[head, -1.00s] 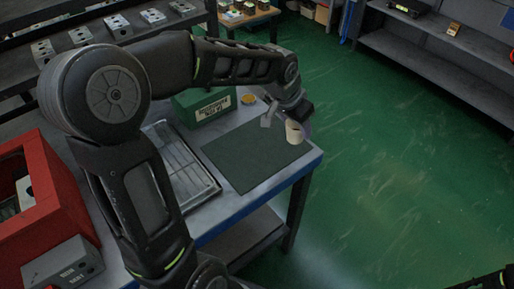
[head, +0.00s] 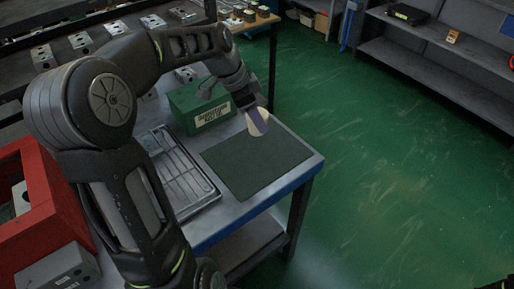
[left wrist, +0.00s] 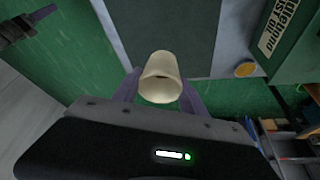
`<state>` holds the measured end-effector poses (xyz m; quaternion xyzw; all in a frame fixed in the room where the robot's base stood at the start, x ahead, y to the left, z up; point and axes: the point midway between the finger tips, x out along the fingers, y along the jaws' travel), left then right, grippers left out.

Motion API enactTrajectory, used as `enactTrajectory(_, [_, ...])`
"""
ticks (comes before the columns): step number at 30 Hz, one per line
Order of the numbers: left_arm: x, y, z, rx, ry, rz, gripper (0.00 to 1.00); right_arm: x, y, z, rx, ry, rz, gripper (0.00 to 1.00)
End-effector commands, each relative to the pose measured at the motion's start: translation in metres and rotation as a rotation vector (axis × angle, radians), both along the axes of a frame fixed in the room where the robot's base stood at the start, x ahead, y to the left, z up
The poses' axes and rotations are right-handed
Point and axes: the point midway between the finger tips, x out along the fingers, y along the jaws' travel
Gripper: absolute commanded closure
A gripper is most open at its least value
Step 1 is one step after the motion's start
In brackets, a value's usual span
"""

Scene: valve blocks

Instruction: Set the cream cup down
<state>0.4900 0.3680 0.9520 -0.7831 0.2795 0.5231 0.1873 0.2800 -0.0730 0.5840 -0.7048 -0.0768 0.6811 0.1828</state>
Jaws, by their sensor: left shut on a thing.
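The cream cup (head: 251,122) is held between the purple fingers of my left gripper (head: 258,124), which is shut on it. It appears in front of the back edge of the dark green mat (head: 255,165); a gap below it is hard to judge. In the left wrist view the cup (left wrist: 160,70) sits between both fingertips, with the mat (left wrist: 175,25) beyond it. One finger covers part of the cup in the head view. A dark arm end with a purple finger, likely my right gripper (left wrist: 42,16), shows at the left wrist view's upper left; its opening is unclear.
A metal tray (head: 178,172) lies left of the mat, and a green box (head: 200,106) stands behind it. A yellow disc (left wrist: 245,69) lies near the box. A red bin (head: 45,200) stands at the left. The mat looks bare. The table's right edge borders open floor.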

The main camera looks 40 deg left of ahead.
Motion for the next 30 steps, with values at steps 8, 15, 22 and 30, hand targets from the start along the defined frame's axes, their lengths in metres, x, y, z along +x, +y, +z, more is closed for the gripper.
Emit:
enactTrajectory(8, [-0.001, 0.0, -0.047, -0.001, 0.003, 0.001, 0.96, 0.0, 0.0, 0.003, 0.0, 0.0, 0.0, 0.34])
enactTrajectory(15, [0.0, 0.0, -0.054, 0.001, 0.001, 0.0, 0.96, 0.0, 0.0, 0.003, 0.0, 0.0, 0.0, 0.34])
enactTrajectory(22, [-0.001, 0.0, -0.062, 0.0, 0.003, 0.001, 0.96, 0.0, 0.0, 0.004, 0.0, 0.0, 0.0, 0.34])
enactTrajectory(30, [0.0, 0.0, -0.091, 0.001, 0.001, 0.0, 0.96, 0.0, 0.0, 0.006, 0.0, 0.0, 0.0, 0.34])
